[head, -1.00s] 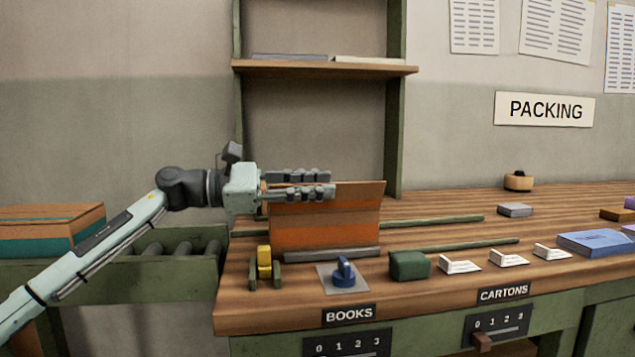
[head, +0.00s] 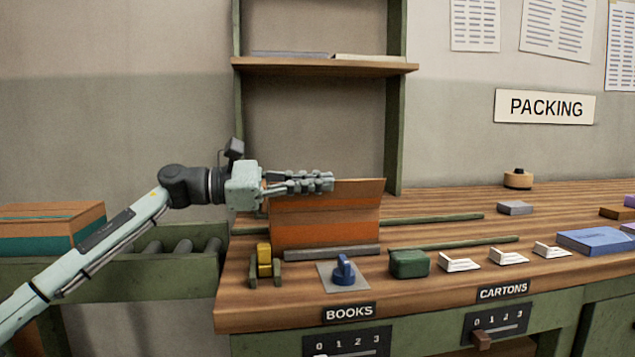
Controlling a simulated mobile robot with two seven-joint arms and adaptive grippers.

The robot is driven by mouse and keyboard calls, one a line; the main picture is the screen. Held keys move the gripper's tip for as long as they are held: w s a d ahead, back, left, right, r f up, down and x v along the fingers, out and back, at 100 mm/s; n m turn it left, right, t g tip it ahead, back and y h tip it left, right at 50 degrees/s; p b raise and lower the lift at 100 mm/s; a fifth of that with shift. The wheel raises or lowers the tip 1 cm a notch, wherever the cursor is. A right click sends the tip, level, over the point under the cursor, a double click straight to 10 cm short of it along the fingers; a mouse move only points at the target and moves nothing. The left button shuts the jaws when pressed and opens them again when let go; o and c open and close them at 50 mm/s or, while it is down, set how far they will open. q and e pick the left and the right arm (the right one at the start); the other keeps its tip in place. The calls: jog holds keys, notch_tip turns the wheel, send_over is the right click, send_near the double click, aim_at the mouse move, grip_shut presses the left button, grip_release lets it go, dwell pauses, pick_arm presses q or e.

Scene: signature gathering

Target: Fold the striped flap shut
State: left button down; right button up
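The striped flap (head: 350,195) is the upper brown and orange part of an upright panel or carton on the left part of the bench. It stands up, and its top edge is raised. My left gripper (head: 332,181) is level with this top edge, at its left and middle, with its fingers pointing right. The fingers lie close together and look shut. They cover part of the edge, and I cannot tell whether they touch it. The orange lower part (head: 325,236) stands behind a grey bar. My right gripper is not in view.
A yellow-and-green piece (head: 264,262), a blue knob (head: 343,271) and a green block (head: 409,264) stand in front of the carton. White cards lie further right. A shelf (head: 325,65) is above and behind. A roller conveyor holds a box (head: 40,235) at left.

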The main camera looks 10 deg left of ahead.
pick_arm(q)
jog(key=n+p, duration=0.1)
jog(key=w+n+p, duration=0.1)
jog(key=n, duration=0.1)
jog(key=w+n, duration=0.1)
jog(key=shift+w+a+r+n+p, duration=0.2)
jog(key=shift+a+r+n+p, duration=0.1)
jog(key=shift+a+r+p, duration=0.1)
jog(key=shift+w+a+f+n+p, duration=0.2)
jog(key=shift+w+n+p, duration=0.25)
jog(key=shift+n, duration=0.55)
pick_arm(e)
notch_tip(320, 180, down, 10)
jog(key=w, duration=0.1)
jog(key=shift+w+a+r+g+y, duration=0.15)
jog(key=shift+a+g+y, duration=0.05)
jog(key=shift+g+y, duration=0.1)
